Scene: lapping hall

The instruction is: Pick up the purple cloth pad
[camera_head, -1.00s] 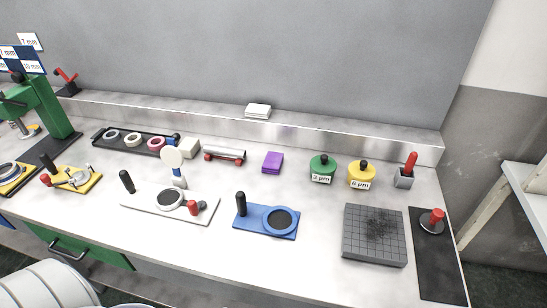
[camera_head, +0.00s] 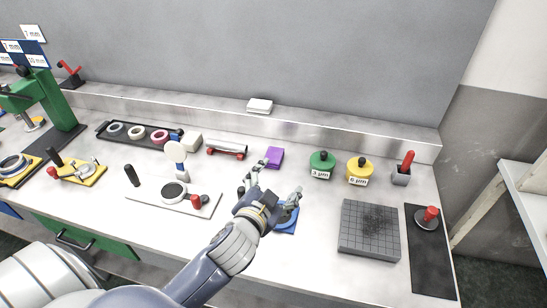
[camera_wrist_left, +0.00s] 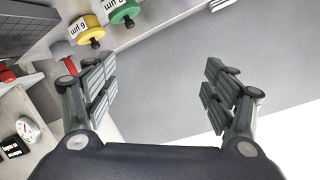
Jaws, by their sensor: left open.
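The purple cloth pad (camera_head: 274,157) lies flat on the bench towards the back, between the grey roller with red ends and the green pot. My left gripper (camera_head: 274,180) is open and empty, over the bench just in front of the pad. It partly hides the blue fixture below it. In the left wrist view the two fingers (camera_wrist_left: 158,88) stand wide apart with nothing between them. The pad does not show in that view. My right gripper is not in view.
The green pot (camera_head: 321,166) and yellow pot (camera_head: 359,171) stand right of the pad. The roller (camera_head: 227,149) lies to its left. The blue fixture (camera_head: 287,222) is under my gripper. A gridded dark plate (camera_head: 369,230) lies front right. A steel ledge (camera_head: 300,128) runs behind.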

